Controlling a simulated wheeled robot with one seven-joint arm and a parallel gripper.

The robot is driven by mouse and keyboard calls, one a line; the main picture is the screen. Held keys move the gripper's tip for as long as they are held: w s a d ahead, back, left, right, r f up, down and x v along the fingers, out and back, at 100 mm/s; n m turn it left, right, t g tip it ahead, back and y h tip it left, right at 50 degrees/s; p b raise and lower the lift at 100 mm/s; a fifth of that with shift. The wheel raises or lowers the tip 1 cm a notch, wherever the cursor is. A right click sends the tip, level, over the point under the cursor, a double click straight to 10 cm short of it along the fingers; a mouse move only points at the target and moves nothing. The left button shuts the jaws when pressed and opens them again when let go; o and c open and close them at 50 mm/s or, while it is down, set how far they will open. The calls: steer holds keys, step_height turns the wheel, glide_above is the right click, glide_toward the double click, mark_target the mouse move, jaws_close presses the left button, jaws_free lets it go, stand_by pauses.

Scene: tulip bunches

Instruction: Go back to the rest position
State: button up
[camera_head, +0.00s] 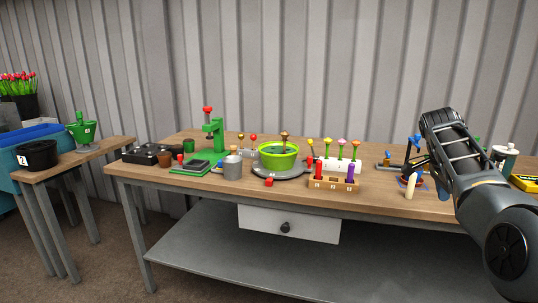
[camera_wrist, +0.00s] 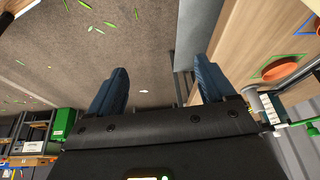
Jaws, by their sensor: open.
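My arm (camera_head: 490,205) is at the right of the head view, bent in front of the right part of the long workbench (camera_head: 215,198). In the wrist view my gripper (camera_wrist: 162,76) has its two dark blue fingers spread wide apart. Nothing is held between them. Brown floor (camera_wrist: 150,40) shows between the fingers, with the workbench edge (camera_wrist: 228,35) to their right. In the head view the gripper's fingers cannot be made out clearly, and the arm hides part of the bench behind it.
On the bench stand a green bowl (camera_head: 279,158), a green press (camera_head: 213,135), a grey cup (camera_head: 232,167) and a wooden rack (camera_head: 333,184). A side table (camera_head: 75,160) holds a black bowl (camera_head: 37,155). Green leaf bits (camera_wrist: 87,6) litter the floor. A green crate (camera_wrist: 63,123) shows at left.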

steer(key=s+a+f+n+t+p, duration=0.1)
steer(key=s+a+f+n+t, duration=0.15)
steer(key=f, duration=0.85)
steer(key=s+a+f+n+t, duration=0.1)
steer(key=s+a+f+n, duration=0.2)
steer(key=f, duration=0.8)
steer(key=s+a+f+n+t+p, duration=0.1)
steer(key=s+a+f+n+t, duration=0.25)
steer(key=s, duration=0.55)
steer(key=s+a+f+n+t+p, duration=0.15)
steer(key=s+a+f, duration=0.25)
steer(key=s+f, duration=0.45)
steer(key=s+a+r+n+t+y, duration=0.1)
steer(key=s+a+r+n+y, duration=0.25)
steer(key=s, duration=0.75)
steer(key=s+a+r+n+t+h, duration=0.15)
steer(key=s+a+r, duration=0.35)
steer(key=s, duration=0.6)
steer(key=s+a+r+n+t+y, duration=0.1)
steer(key=s+r, duration=0.3)
steer(key=r, duration=0.4)
steer(key=s+a+r+n+t+p, duration=0.1)
steer(key=s+r+n+t, duration=0.1)
steer(key=s+r, duration=0.3)
steer(key=s+a+r+n+t+y+p, duration=0.1)
steer(key=s+r, duration=0.4)
steer(key=r, duration=0.6)
steer(key=shift+a+y, duration=0.2)
steer(key=shift+y, duration=0.1)
